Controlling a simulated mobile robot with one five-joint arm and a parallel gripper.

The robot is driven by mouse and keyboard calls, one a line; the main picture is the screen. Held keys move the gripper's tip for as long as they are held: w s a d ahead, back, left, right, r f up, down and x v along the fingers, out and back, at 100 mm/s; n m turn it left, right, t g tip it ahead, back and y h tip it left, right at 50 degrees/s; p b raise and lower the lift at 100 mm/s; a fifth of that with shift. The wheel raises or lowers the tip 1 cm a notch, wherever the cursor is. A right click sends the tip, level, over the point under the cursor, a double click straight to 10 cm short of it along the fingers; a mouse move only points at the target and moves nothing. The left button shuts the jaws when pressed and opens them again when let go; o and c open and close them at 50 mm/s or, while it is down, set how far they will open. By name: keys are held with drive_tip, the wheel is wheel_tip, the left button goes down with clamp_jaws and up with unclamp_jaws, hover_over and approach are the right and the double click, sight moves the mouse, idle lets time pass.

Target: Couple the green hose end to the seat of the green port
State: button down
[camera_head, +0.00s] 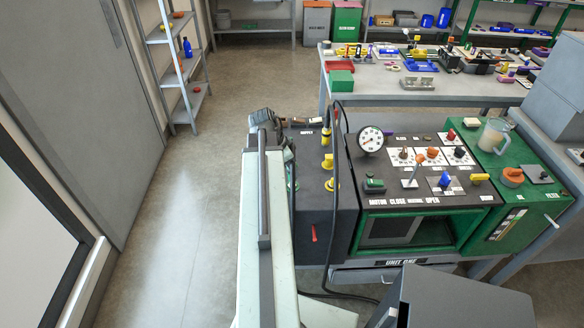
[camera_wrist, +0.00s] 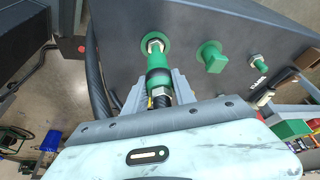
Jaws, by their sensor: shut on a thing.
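In the wrist view my gripper (camera_wrist: 160,93) is shut on the green hose end (camera_wrist: 157,79), with one grey ribbed finger on each side of it. The hose end has a green sleeve and a dark lower part, and it points at the green port (camera_wrist: 155,43) on the dark panel. The port shows a green ring around a metal fitting. The hose end lines up with the fitting and is very close to it. I cannot tell whether it is seated. In the head view my arm hides the hose end.
A green square plug (camera_wrist: 212,56) and a smaller metal fitting with a green ring (camera_wrist: 255,61) stand right of the port on the same panel. A black hose (camera_wrist: 97,75) runs down the left. The head view shows the cart's gauge (camera_head: 370,140) and control panel.

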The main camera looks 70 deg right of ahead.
drive_tip(key=shift+f+b, duration=1.45)
drive_tip(key=shift+f, duration=0.1)
drive_tip(key=c, duration=0.9)
unclamp_jaws()
drive_tip(key=shift+c, duration=0.2)
drive_tip(key=p+v, duration=0.7)
drive_tip(key=v, duration=0.1)
drive_tip(key=shift+w, duration=0.1)
